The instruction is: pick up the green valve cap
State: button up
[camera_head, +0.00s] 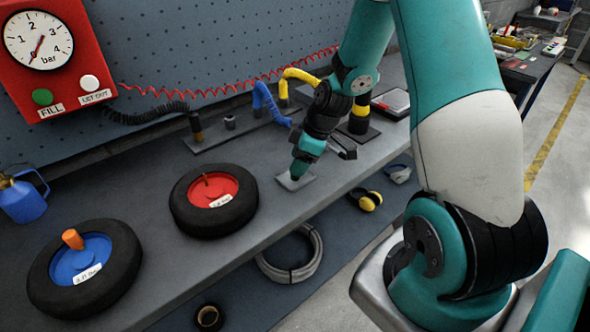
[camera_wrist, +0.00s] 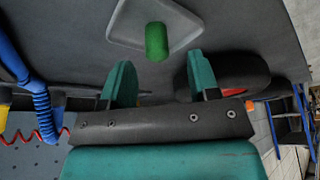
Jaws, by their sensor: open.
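The green valve cap (camera_wrist: 157,42) stands on a small light grey square dish (camera_wrist: 122,33) in the wrist view. My gripper (camera_wrist: 161,78) is open. Its two teal fingers are spread wide, and the cap shows beyond their tips, roughly centred between them, with nothing held. In the head view my gripper (camera_head: 300,168) is low over the dish (camera_head: 307,179) on the grey bench, and I cannot make out the cap there behind the fingers.
A wheel with a red hub (camera_head: 205,193) lies left of the dish. A wheel with a blue hub and orange cap (camera_head: 72,239) lies farther left. Blue (camera_head: 270,104) and yellow (camera_head: 299,75) hoses stand behind. Bare bench (camera_head: 165,283) lies in front of the wheels.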

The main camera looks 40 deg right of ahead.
jog(key=shift+x, duration=1.65)
jog(key=shift+d, duration=0.2)
grip_shut()
jog(key=shift+r, duration=0.1)
notch_tip(320, 180, up, 24)
jog(key=p, duration=0.2)
jog(key=shift+r+p, duration=0.15)
jog(key=shift+p, duration=0.25)
